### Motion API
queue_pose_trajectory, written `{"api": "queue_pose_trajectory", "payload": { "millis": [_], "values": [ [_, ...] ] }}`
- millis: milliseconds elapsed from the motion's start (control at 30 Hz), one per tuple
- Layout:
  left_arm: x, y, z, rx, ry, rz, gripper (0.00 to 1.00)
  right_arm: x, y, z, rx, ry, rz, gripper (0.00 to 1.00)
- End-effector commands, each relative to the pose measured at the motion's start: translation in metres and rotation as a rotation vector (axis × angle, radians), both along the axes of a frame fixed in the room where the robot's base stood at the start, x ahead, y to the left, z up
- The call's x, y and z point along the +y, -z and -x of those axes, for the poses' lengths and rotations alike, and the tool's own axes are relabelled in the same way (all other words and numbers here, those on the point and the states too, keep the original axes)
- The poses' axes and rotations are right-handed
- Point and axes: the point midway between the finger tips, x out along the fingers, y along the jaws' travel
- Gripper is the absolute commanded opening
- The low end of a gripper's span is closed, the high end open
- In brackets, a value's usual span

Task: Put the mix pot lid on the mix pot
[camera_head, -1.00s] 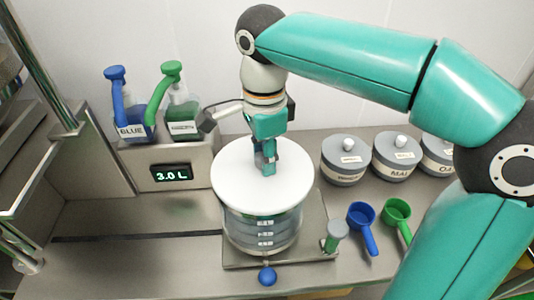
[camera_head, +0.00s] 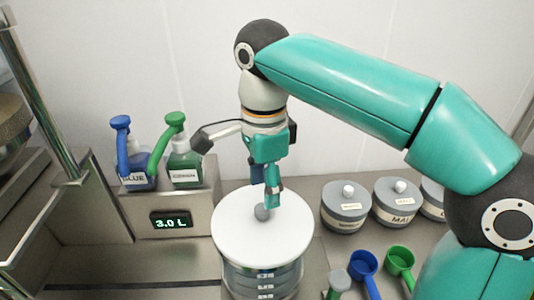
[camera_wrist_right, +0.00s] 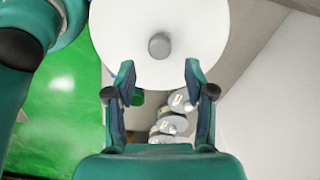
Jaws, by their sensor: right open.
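The mix pot lid (camera_head: 240,235) is a white disc with a small grey knob (camera_head: 262,213) in its middle. It lies flat on top of the clear mix pot (camera_head: 262,280), covering its mouth. My right gripper (camera_head: 270,197) points down just above the knob, open and apart from it. In the right wrist view the lid (camera_wrist_right: 120,35) and its knob (camera_wrist_right: 160,46) show beyond the spread, empty fingers (camera_wrist_right: 158,75). My left gripper is not in view.
Grey lidded jars (camera_head: 346,211) stand right of the pot. A blue scoop (camera_head: 363,265) and a green scoop (camera_head: 399,258) lie in front of them. Blue (camera_head: 135,165) and green (camera_head: 184,160) pump bottles stand at the left, behind a 3.0 L display (camera_head: 171,221).

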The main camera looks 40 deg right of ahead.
Motion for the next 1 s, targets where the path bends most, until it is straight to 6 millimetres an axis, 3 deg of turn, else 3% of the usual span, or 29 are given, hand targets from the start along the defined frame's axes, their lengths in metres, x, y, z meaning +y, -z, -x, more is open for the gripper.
{"api": "queue_pose_trajectory", "payload": {
  "millis": [100,333,1000],
  "values": [
    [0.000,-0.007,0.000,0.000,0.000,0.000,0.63,0.000,-0.027,-0.001,-0.002,-0.001,-0.001,0.54],
    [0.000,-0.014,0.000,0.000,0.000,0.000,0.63,0.000,-0.057,0.000,0.000,0.000,0.001,0.54],
    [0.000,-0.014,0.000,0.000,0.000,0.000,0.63,-0.001,-0.062,0.000,0.001,0.002,0.001,0.54]
  ]
}}
